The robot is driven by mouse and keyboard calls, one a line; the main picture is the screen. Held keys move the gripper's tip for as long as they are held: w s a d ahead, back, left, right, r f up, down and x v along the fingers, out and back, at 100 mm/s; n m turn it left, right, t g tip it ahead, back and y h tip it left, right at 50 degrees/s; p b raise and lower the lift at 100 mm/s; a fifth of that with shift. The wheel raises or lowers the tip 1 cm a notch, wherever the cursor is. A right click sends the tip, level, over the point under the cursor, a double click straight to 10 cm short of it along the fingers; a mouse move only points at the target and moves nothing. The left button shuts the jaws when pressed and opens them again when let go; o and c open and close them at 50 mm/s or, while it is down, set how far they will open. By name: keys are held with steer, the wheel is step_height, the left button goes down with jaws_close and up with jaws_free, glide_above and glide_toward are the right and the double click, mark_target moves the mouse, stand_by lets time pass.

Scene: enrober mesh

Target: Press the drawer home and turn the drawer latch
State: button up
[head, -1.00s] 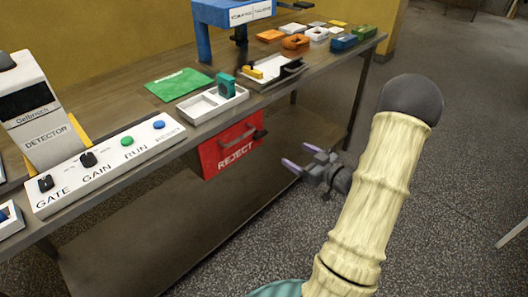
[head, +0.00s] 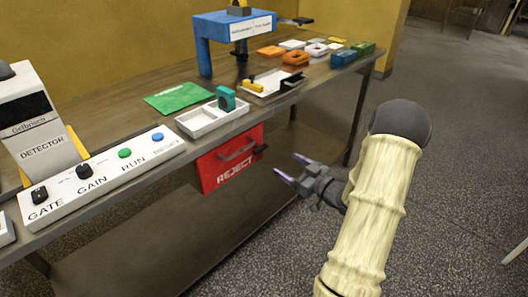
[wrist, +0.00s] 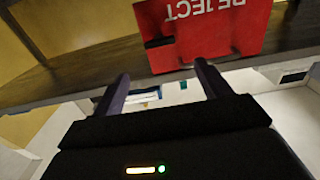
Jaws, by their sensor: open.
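The red drawer (head: 215,175), marked REJECT, hangs under the bench's front edge. A grey bar handle (head: 238,150) crosses its front. A small dark latch (head: 260,149) sits at its upper right edge. I cannot tell how far the drawer stands out. My gripper (head: 291,167) is open and empty, in front and to the right of the drawer, apart from it. In the wrist view the drawer (wrist: 215,35) appears upside down beyond the fingers, with a dark projecting part (wrist: 159,43) at its side. My gripper also shows there (wrist: 162,72), with nothing between its fingers.
The bench (head: 115,199) carries a detector (head: 40,130), a control panel (head: 105,177), a white tray (head: 205,120), a green sheet (head: 180,97) and a blue stand (head: 204,55). Several coloured blocks lie at the far end. The floor right of the bench is clear.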

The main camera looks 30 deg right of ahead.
mark_target(262, 149)
steer(key=b+x, duration=0.1)
steer(key=x, duration=1)
steer(key=shift+w+a+f, duration=0.1)
steer(key=shift+w, duration=0.2)
steer(key=c, duration=1)
